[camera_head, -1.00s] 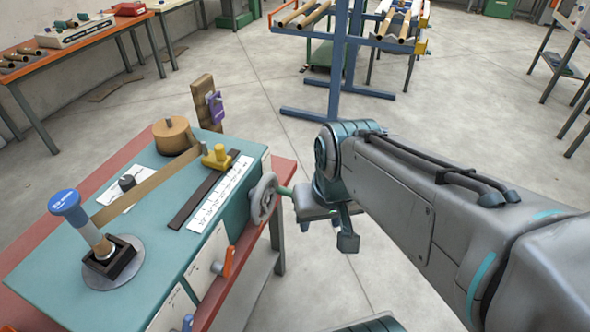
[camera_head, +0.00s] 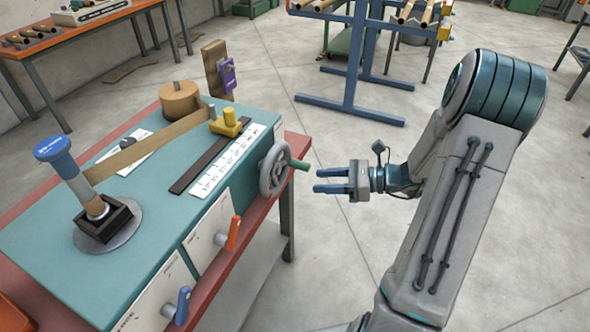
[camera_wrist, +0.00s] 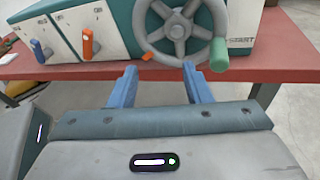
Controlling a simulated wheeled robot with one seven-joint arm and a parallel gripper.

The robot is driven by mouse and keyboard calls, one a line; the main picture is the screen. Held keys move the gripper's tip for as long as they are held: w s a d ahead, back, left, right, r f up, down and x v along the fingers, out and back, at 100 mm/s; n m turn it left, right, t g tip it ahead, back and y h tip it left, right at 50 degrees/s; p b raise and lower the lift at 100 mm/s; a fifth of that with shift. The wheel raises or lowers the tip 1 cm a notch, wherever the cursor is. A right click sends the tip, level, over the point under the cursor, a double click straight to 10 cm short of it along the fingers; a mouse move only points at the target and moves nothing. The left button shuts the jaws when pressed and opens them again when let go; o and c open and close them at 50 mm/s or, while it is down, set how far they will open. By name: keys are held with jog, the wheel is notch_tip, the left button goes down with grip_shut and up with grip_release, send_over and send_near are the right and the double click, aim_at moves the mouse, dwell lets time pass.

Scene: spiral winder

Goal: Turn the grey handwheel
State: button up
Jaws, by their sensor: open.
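The grey handwheel (camera_head: 274,170) is a spoked wheel on the right side of the teal winder. A green handle (camera_head: 299,165) sticks out from its rim toward my gripper. My gripper (camera_head: 316,180) is open and empty, just right of the handle and apart from it. In the wrist view the handwheel (camera_wrist: 180,28) is ahead at the top, partly cut off by the frame. Its green handle (camera_wrist: 218,55) is at the wheel's lower right. My two blue fingers (camera_wrist: 158,86) are spread below the wheel, with the handle to the right of the right finger.
The winder (camera_head: 160,205) stands on a red bench (camera_head: 290,150). An orange lever (camera_head: 233,234) and a blue lever (camera_head: 182,306) project from its front panel. A yellow knob (camera_head: 228,122) sits on top. A blue rack (camera_head: 350,75) stands behind. Floor right of the bench is clear.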

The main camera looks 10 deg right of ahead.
aim_at(290, 163)
jog(key=w+d+f+m+t+b, duration=0.1)
jog(key=w+d+f+m+t, duration=0.25)
jog(key=d+m+t, duration=0.2)
jog(key=shift+g, duration=0.25)
jog(key=x, duration=0.9)
jog(key=p+x, duration=0.1)
jog(key=x, duration=0.3)
jog(key=shift+w+a+f, duration=0.1)
jog(key=shift+a+f, duration=0.1)
jog(key=shift+f, duration=0.15)
grip_shut()
